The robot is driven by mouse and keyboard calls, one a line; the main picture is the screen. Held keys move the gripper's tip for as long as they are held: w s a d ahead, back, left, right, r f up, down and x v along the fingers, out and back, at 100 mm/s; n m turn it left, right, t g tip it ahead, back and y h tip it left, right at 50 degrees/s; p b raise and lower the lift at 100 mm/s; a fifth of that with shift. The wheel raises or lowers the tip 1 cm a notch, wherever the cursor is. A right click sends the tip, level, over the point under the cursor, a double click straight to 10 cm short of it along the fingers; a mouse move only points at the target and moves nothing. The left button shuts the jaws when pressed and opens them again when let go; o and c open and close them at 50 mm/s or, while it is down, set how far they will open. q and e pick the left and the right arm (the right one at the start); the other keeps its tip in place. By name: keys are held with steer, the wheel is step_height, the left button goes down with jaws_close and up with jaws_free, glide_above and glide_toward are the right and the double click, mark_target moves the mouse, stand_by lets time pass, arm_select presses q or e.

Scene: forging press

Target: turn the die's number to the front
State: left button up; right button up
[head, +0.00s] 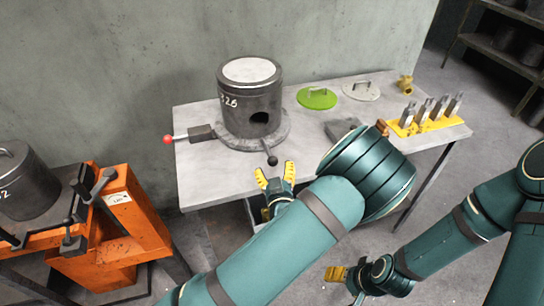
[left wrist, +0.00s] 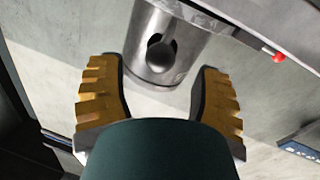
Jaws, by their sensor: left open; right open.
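The die (head: 248,95) is a dark grey cylinder with a pale top, standing on a round turntable plate (head: 282,132) on the table. Its white number, ending in what looks like 26, is at its left edge in the head view; a dark round hole faces front right. A black-knobbed handle (head: 271,159) sticks out at the plate's front. My left gripper (head: 275,174) is open and empty, just in front of this knob, apart from it. In the left wrist view the die (left wrist: 143,40) and knob (left wrist: 161,54) appear beyond the open fingers. My right gripper (head: 338,274) is open, low at the bottom.
A lever with a red ball (head: 168,140) sticks out left of the turntable. A green lid (head: 317,97), a grey lid (head: 361,91) and a yellow rack (head: 428,119) of metal pieces are on the right. An orange stand (head: 130,225) with another cylinder (head: 25,185) is at left.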

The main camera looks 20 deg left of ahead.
mark_target(272, 157)
arm_select(q)
steer(key=x, duration=0.5)
steer(key=shift+w+a, duration=0.15)
steer(key=shift+w, duration=0.1)
jaws_close()
